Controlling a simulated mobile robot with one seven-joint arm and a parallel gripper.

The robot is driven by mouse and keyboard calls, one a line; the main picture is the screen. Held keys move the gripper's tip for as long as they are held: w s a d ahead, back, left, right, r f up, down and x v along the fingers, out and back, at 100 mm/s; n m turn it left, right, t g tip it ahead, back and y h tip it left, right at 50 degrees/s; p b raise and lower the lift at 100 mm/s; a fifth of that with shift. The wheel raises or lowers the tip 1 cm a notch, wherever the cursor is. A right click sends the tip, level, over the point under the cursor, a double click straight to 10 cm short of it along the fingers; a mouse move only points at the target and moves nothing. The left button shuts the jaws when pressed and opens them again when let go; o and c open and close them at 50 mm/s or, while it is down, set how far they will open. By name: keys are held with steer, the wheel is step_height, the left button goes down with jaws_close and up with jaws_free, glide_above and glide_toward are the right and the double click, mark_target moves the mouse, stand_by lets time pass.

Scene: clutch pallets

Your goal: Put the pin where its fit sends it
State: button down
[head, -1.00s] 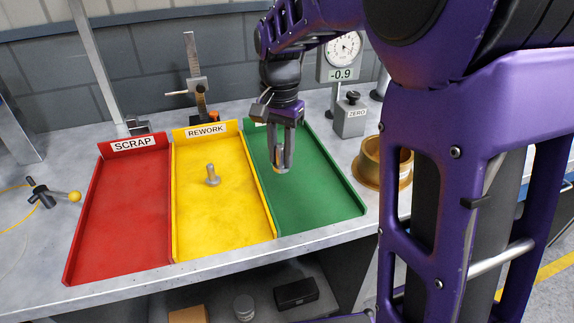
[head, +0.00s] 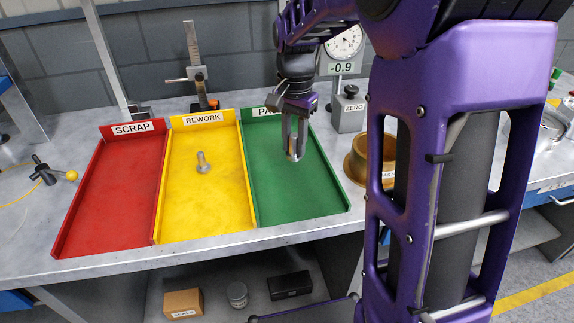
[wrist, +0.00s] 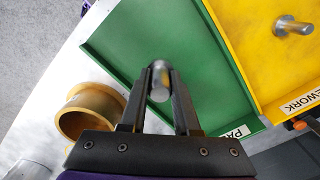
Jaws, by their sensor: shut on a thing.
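My gripper (head: 294,150) is shut on a metal pin (wrist: 160,88). In the wrist view the pin sits between the two fingertips, over the green tray (wrist: 185,45). In the head view the gripper hangs over the green tray (head: 305,185), whose label is partly hidden and begins "PA". I cannot tell whether the held pin touches the tray floor. Another grey pin (head: 203,163) stands head down in the yellow REWORK tray (head: 200,215). The red SCRAP tray (head: 108,200) is empty.
A brass ring (head: 370,160) stands right of the green tray. A dial gauge reading -0.9 (head: 342,68) and a ZERO block (head: 350,110) stand behind. A height gauge (head: 195,75) is behind the yellow tray.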

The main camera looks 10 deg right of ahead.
mark_target(294, 135)
step_height(294, 135, down, 9)
steer(key=shift+r+b, duration=0.15)
steer(key=shift+b, duration=0.45)
steer(key=shift+f, duration=0.2)
steer(key=c, duration=0.6)
jaws_free()
steer(key=shift+c, duration=0.2)
steer(key=shift+r, duration=0.15)
step_height(294, 135, up, 12)
steer(key=shift+r+p, duration=0.1)
steer(key=shift+p, duration=0.85)
